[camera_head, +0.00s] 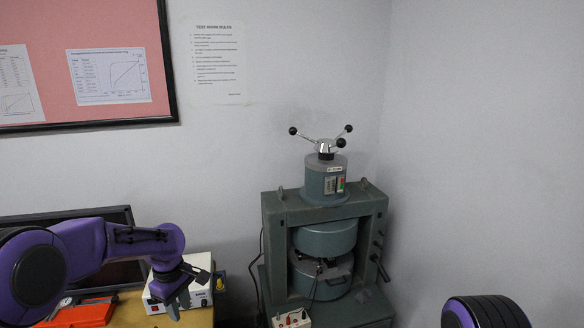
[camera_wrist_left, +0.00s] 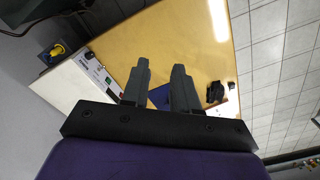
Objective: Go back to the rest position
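My left arm comes in from the left in the head view, and its gripper (camera_head: 178,304) points down in front of a white box. In the left wrist view the two fingers of this gripper (camera_wrist_left: 161,66) stand apart with a clear gap. A blue patch (camera_wrist_left: 160,97) shows between them and seems to lie on the tabletop beyond. The grey-green magnet (camera_head: 325,240) stands in the room's corner, with a three-knobbed handle (camera_head: 325,146) on top. My left gripper is apart from it, to its left. My right gripper is out of view; only part of my right arm shows at bottom right.
The white box (camera_head: 198,284) stands on the wooden table (camera_head: 130,312), and shows in the wrist view (camera_wrist_left: 78,72). A dark monitor (camera_head: 115,275) is behind my left arm. An orange case (camera_head: 82,315) lies at lower left. A small switch box (camera_head: 291,318) sits before the magnet.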

